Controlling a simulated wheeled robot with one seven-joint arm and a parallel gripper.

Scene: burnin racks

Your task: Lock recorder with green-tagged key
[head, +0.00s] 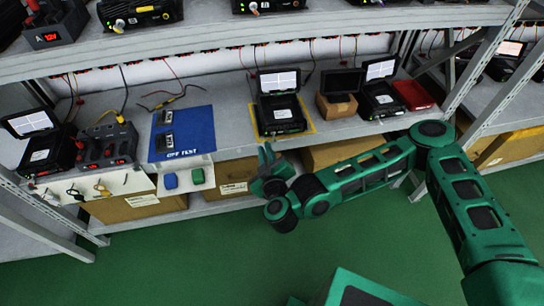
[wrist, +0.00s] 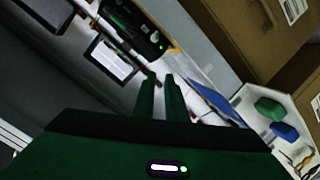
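An open recorder (head: 280,112) with a lit screen in its raised lid sits on a yellow-edged mat on the middle shelf. A black device with a green light (wrist: 160,46) shows in the wrist view. A green block-like piece (head: 197,176) and a blue one (head: 170,181) lie in a white tray; I cannot tell whether a key is attached to either. The green piece also shows in the wrist view (wrist: 270,107). My gripper (head: 266,150) is in front of the shelf edge, below the recorder, apart from it. Its fingers are parted and look empty.
A blue mat (head: 182,132) with small dark items lies left of the recorder. Keys (head: 101,188) lie on a white panel at the left. Other recorders (head: 380,96) and a red box (head: 413,95) stand at the right. Cardboard boxes (head: 130,206) fill the lower shelf.

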